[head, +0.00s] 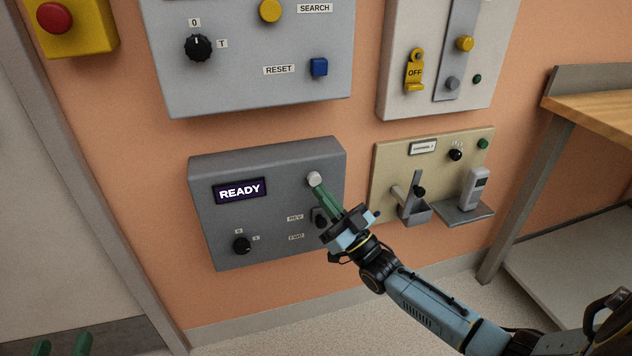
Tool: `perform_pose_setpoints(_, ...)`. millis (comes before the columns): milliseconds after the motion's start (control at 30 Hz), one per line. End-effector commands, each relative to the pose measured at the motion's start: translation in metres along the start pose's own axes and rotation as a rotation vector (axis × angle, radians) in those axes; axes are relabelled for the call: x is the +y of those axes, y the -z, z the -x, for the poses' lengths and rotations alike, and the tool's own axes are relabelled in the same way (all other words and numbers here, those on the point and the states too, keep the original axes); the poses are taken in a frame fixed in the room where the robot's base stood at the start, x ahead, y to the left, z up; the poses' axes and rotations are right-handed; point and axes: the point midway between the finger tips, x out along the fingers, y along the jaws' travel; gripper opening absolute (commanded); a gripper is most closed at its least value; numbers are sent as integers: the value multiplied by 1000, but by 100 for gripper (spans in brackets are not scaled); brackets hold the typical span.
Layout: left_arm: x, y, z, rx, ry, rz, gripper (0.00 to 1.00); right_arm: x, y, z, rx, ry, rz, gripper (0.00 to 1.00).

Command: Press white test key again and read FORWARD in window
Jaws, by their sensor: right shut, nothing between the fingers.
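The grey box (262,165) on the wall carries a dark window (240,190) that reads READY in white letters. The round white test key (314,178) is at the box's upper right. My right gripper (319,188) is shut and empty, its green fingertips at the lower edge of the white key; I cannot tell whether the key is pressed in. Below, a black switch (318,217) beside REV and FWD labels is partly hidden by my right gripper. My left gripper (63,343) shows only two separate green fingertips at the bottom left corner, apart and empty.
A black knob (241,245) sits at the box's lower left. A beige panel (385,165) with a lever and a handset is close on the right. A larger panel (250,95) hangs above. A wooden-topped bench (600,110) stands at the right.

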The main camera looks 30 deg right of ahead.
Motion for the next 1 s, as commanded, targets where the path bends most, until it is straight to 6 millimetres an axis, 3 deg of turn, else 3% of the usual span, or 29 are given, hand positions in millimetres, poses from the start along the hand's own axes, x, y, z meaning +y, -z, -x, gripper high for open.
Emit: perform_pose_setpoints(1000,0,-4,0,0,0,0,36,5,-4,-6,0,0,0,0)
